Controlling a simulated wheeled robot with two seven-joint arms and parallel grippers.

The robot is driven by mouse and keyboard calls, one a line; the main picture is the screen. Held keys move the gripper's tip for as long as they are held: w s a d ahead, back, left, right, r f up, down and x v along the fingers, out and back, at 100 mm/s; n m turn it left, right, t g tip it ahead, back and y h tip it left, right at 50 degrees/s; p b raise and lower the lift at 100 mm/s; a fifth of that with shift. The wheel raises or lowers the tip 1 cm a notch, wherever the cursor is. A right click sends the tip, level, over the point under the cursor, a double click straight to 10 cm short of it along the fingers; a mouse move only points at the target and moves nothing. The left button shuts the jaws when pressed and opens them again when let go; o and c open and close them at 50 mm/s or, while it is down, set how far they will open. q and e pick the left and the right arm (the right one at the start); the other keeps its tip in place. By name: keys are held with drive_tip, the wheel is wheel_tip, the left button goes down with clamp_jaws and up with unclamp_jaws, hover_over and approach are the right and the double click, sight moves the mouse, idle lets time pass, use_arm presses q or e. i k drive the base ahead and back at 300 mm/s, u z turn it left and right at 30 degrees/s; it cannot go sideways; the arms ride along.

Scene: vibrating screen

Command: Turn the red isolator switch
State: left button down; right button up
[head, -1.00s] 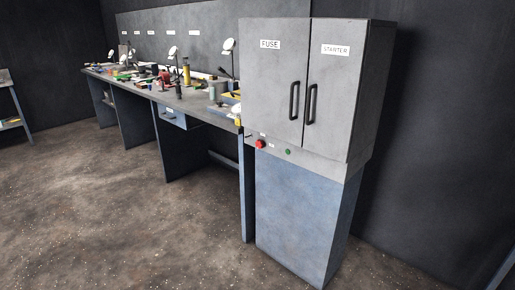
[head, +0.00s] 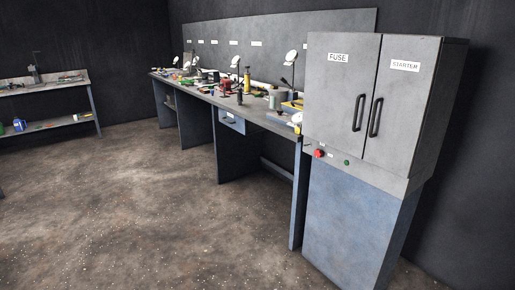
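A red switch (head: 319,153) sits on the front strip of a grey cabinet (head: 345,60), below its left door. It is small, and its turn position cannot be told. A green button (head: 347,162) is to its right on the same strip. The cabinet has two shut doors with black handles, labelled FUSE and STARTER, above a blue base (head: 350,225). Neither of my grippers is in view.
A long workbench (head: 200,92) cluttered with tools and lamps runs along the back wall, left of the cabinet. Another bench (head: 45,88) stands at the far left. The speckled floor (head: 150,220) in front is clear.

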sight(318, 153)
drive_tip(key=u, duration=0.9)
drive_tip(key=i, duration=2.05)
drive_tip(key=z, duration=0.45)
drive_tip(key=i, duration=1.4)
drive_tip(key=z, duration=1.55)
drive_tip(key=i, duration=0.3)
drive_tip(key=z, duration=0.1)
